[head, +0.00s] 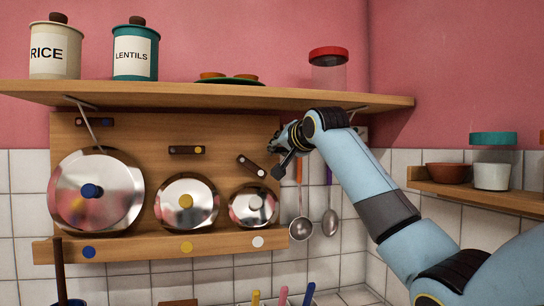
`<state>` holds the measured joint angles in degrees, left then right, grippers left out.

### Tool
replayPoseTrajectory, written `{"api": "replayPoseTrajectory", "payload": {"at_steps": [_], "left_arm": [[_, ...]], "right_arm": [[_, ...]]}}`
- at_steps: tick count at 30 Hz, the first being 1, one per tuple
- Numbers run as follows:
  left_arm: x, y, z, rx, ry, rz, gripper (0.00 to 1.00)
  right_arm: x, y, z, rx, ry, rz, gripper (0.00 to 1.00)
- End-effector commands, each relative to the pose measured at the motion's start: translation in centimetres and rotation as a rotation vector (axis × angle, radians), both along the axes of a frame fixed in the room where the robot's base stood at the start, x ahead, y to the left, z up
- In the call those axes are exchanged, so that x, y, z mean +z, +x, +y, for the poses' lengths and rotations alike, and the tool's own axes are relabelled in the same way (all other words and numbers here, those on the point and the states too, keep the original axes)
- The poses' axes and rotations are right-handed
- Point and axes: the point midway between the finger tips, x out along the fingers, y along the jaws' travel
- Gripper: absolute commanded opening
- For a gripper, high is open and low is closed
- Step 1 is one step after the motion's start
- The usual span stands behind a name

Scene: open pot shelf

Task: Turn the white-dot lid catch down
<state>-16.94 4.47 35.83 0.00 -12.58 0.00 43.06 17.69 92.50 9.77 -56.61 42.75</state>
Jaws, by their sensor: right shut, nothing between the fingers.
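The white-dot lid catch (251,166) is a short dark bar on the wooden back board. It sits tilted, its right end lower than its left, above the smallest lid. That lid (253,206) is shiny metal with a pale knob and leans upright on the rail, above a white dot (258,242). My right gripper (277,171) comes in from the right, shut and empty, with its dark fingertips just right of the catch's lower end. I cannot tell whether they touch. My left gripper is not in view.
The blue-dot catch (95,121) and yellow-dot catch (186,150) lie level above larger lids. A shelf (200,95) with jars overhangs the board. A side shelf (480,194) holds a bowl and jars.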

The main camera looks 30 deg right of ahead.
Motion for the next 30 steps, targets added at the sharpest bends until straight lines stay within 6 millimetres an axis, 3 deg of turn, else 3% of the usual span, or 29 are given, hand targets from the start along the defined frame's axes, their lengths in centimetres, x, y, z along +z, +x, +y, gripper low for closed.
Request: {"api": "replayPoseTrajectory", "payload": {"at_steps": [1, 7, 30], "left_arm": [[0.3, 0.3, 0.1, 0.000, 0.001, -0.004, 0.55], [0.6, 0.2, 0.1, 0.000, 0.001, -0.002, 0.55], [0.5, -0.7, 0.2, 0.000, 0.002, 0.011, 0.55]], "right_arm": [[-1.0, 0.0, 0.7, 0.003, 0.004, 0.008, 0.00], [-2.6, 0.3, 1.7, 0.001, 0.002, 0.005, 0.00], [-3.3, 0.3, 1.9, 0.001, 0.056, -0.009, 0.00]]}}
